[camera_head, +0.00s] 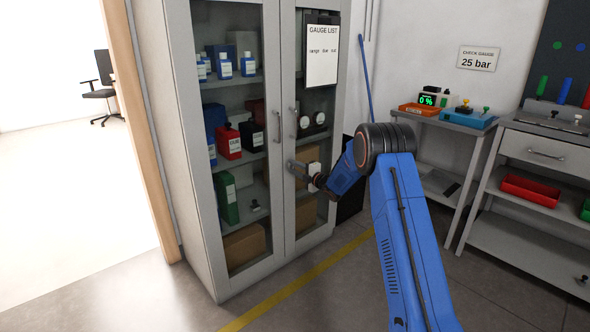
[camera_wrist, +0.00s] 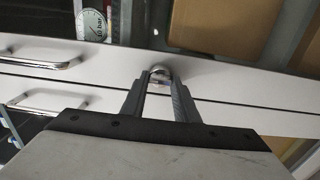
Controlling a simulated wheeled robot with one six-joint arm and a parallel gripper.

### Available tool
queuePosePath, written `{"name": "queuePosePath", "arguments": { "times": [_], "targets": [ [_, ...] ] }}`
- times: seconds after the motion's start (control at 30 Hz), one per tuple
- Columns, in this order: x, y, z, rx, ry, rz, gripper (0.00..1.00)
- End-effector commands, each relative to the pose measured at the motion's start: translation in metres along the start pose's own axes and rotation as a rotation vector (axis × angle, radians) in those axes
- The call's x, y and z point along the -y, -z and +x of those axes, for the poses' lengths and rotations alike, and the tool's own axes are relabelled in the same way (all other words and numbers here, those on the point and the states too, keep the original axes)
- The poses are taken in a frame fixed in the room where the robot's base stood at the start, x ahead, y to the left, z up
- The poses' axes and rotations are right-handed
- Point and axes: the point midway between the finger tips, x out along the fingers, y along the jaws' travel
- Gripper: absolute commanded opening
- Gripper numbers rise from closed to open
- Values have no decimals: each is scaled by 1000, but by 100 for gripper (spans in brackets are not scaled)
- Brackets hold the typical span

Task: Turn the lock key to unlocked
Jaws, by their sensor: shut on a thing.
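The lock key is a small shiny metal piece (camera_wrist: 160,74) on the pale frame of the cabinet door, between my fingertips in the wrist view. My gripper (camera_wrist: 160,88) is shut on it, one finger on each side. In the head view my gripper (camera_head: 291,166) reaches the right door of the grey glass-door cabinet (camera_head: 282,105), near the seam and below the handles. There the key is too small to make out. Which way the key is turned I cannot tell. Both cabinet doors look closed.
Two bar handles (camera_wrist: 42,62) (camera_wrist: 45,100) sit beside the key in the wrist view. Behind the glass are bottles, a red can (camera_head: 228,141), gauges and cardboard boxes (camera_head: 244,246). A side table (camera_head: 445,122) and workbench (camera_head: 545,130) stand right. The floor before the cabinet is clear.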

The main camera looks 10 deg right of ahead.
Motion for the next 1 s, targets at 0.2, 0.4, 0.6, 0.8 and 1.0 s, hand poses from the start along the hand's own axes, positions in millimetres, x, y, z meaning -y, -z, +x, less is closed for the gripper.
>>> {"name": "queuePosePath", "arguments": {
  "times": [0.2,0.4,0.6,0.8,1.0],
  "targets": [
    [1,1,0,-1,2,1,5],
    [1,1,0,-1,1,2,46],
    [1,0,0,0,1,2,46],
    [0,0,-15,0,1,2,46],
    [0,-1,-52,2,2,3,46]
  ]
}}
